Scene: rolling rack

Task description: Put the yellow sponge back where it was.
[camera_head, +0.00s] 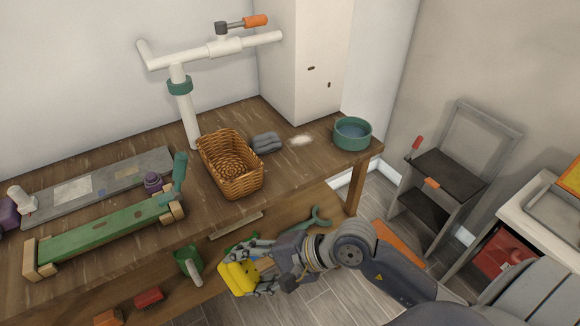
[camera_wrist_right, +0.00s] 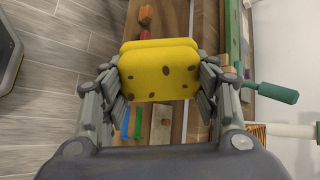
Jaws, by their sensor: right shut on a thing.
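The yellow sponge (camera_head: 238,277) with dark spots is held in my right gripper (camera_head: 255,277), in front of the bench's front edge and over the lower shelf area. In the right wrist view the sponge (camera_wrist_right: 158,70) sits between the two fingers of the right gripper (camera_wrist_right: 160,85), which press on its left and right sides. The wooden bench (camera_head: 290,185) stands behind the gripper. My left gripper is in neither view.
A wicker basket (camera_head: 232,165) stands mid-bench. A green board (camera_head: 105,228) and a grey board (camera_head: 100,187) lie at the left. A white pipe stand (camera_head: 188,110) rises at the back. Red blocks (camera_head: 149,297) and a green scoop (camera_head: 188,262) are low at the front.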

